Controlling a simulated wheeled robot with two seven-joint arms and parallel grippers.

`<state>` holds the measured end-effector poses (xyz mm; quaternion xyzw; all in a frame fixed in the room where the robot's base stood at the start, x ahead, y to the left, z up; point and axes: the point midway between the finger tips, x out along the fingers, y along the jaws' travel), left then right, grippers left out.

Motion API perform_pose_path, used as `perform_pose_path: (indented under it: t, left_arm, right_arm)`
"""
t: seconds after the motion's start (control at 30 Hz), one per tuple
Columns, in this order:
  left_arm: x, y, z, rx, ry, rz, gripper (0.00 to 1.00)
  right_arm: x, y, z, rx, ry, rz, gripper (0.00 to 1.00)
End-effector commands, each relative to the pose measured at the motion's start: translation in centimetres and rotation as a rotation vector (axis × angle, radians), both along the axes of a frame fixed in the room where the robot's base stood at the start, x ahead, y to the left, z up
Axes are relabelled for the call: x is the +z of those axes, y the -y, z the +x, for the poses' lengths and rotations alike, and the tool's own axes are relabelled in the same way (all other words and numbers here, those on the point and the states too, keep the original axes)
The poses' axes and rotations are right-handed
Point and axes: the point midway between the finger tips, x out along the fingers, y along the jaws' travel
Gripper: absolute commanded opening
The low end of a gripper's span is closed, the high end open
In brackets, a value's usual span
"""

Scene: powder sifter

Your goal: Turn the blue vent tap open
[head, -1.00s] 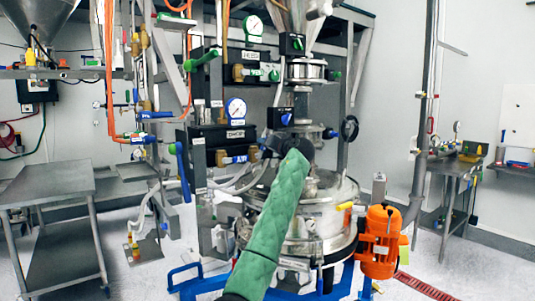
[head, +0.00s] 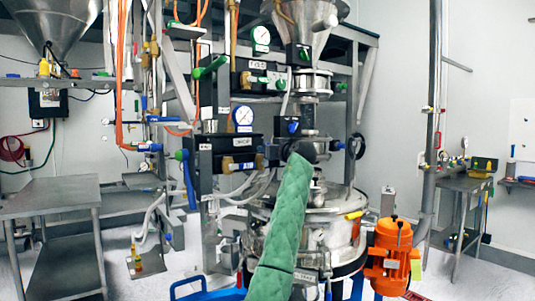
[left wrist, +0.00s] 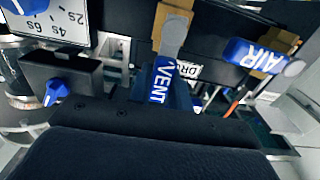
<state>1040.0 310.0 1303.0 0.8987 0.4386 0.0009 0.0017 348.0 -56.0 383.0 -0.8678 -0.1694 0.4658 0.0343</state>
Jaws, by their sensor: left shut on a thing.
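The blue vent tap (left wrist: 160,80), lettered VENT, shows in the left wrist view with its grey pivot end up and its handle running down behind the dark gripper body. My left gripper (head: 278,149) is shut on this handle. In the head view the gripper and my green-sleeved arm cover the tap, so its angle cannot be told there. The blue AIR tap (left wrist: 260,55) is to the right of the vent tap in the left wrist view, apart from it. My right gripper is not in view.
A gauge (head: 243,115) sits above the black valve box (head: 226,146). The steel sifter (head: 328,215) and orange motor (head: 391,250) stand in front and to the right. A blue knob (left wrist: 56,92) is left of the vent tap. A steel table (head: 45,197) is at left.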

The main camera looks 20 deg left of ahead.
Motion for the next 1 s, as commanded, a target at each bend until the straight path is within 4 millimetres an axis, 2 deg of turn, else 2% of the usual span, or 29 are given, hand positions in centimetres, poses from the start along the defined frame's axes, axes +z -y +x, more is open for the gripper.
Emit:
perform_pose_path:
  t: [0.03, 0.43, 0.47, 0.57, 0.87, 1.0]
  left_arm:
    - [-0.56, 0.05, 0.06, 0.000, -0.002, -0.006, 0.00]
    - [-0.52, 0.01, 0.03, 0.001, 0.003, -0.010, 0.00]
    - [-0.52, 0.01, 0.03, 0.001, 0.003, -0.010, 0.22]
    - [-0.43, 0.00, 0.02, 0.001, 0.004, -0.009, 0.41]
    - [-0.18, 0.05, -0.08, 0.000, 0.007, -0.008, 0.42]
    - [-0.21, 0.92, -0.71, -0.001, 0.009, -0.007, 0.42]
  right_arm:
    - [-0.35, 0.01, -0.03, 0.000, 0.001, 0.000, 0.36]
    - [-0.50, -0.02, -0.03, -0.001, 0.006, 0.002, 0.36]
    - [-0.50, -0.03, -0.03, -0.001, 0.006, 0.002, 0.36]
    - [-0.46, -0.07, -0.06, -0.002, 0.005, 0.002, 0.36]
    - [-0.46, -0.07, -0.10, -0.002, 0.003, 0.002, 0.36]
    - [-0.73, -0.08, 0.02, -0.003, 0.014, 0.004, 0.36]
